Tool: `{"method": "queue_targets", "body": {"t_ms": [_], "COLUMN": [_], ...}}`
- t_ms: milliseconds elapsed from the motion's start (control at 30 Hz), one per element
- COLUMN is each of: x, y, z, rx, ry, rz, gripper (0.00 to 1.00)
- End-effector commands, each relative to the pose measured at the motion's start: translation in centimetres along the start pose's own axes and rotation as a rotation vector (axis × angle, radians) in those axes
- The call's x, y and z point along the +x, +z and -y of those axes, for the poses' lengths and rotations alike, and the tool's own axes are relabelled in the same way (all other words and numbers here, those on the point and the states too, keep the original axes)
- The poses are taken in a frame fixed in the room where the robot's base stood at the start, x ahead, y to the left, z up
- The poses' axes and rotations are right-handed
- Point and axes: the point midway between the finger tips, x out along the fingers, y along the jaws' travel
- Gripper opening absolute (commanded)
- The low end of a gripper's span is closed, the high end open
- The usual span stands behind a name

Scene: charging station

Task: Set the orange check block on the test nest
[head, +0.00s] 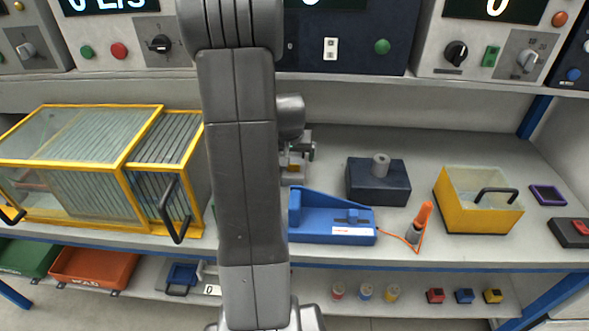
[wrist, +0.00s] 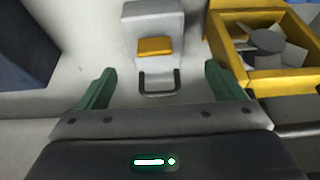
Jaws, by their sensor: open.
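In the wrist view, an orange-yellow block (wrist: 155,46) sits against a grey stepped fixture (wrist: 153,17), with a dark U-shaped handle or bracket (wrist: 160,82) at its near side. I cannot tell for sure whether this fixture is the test nest. My gripper (wrist: 160,70) is open, its two green fingers wide apart on either side of the bracket, with nothing gripped.
A navy block with a grey cylinder (head: 378,182) stands right of my arm. In front are a blue device (head: 325,220) and an orange-tipped probe (head: 420,222). A yellow box (head: 476,210) is farther right, a yellow-framed case (head: 80,165) left. The wrist view shows an open yellow bin (wrist: 240,66).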

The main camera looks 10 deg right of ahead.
Motion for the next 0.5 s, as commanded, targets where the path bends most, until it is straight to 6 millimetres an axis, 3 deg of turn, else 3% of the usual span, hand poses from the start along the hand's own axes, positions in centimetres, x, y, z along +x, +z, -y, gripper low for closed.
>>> {"method": "queue_targets", "body": {"t_ms": [500], "x": [4.4], "y": [-0.1], "z": [-0.4], "rx": [0.000], "ry": [0.001], "rz": [0.002], "gripper": [0.89]}}
